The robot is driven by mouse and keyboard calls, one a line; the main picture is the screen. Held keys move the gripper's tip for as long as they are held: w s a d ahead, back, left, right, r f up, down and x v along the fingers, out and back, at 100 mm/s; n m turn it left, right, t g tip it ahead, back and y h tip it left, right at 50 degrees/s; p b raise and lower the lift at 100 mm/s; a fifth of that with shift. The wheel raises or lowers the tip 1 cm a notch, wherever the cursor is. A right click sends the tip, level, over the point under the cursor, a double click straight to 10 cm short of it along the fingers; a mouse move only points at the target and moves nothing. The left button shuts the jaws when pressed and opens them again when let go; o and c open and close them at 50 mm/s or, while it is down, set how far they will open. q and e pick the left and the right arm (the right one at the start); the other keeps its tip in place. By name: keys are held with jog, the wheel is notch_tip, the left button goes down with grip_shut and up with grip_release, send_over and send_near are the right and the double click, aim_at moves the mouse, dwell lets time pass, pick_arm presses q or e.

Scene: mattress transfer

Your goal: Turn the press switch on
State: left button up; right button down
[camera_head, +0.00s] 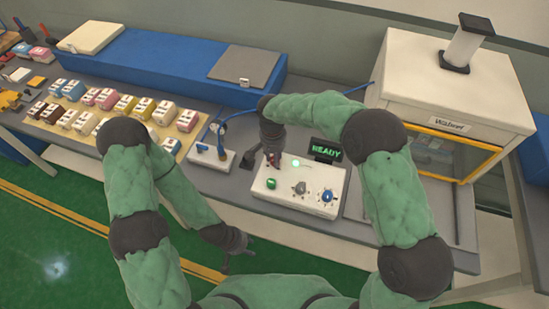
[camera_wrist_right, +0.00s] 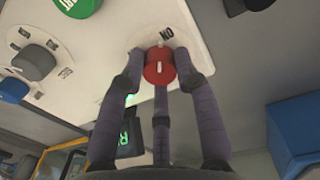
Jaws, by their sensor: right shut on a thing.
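The white control box (camera_head: 300,203) sits on the grey bench below my right arm. It carries a green button (camera_head: 271,183), a grey knob (camera_head: 300,188), a blue knob (camera_head: 327,196) and a lit green round lamp (camera_head: 296,163). In the right wrist view, a red knob (camera_wrist_right: 159,68) with a white mark sits beside an "ON" label (camera_wrist_right: 166,34). My right gripper (camera_head: 272,160) is shut on this red knob, its fingers around it. In the head view the fingers mostly hide the knob. My left gripper (camera_head: 238,258) hangs low, open and empty, in front of the bench.
A small display (camera_head: 325,150) reading "READY" stands behind the box. A white cabinet (camera_head: 450,85) is at the right. A small lever unit (camera_head: 212,155) and a tray of several coloured blocks (camera_head: 187,121) lie left. A long blue case (camera_head: 150,65) lies behind.

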jog(key=shift+m, duration=1.1)
jog(key=c, duration=0.9)
grip_release()
jog(key=shift+r, duration=0.1)
notch_tip(320, 180, up, 12)
jog(key=shift+w+a, duration=0.2)
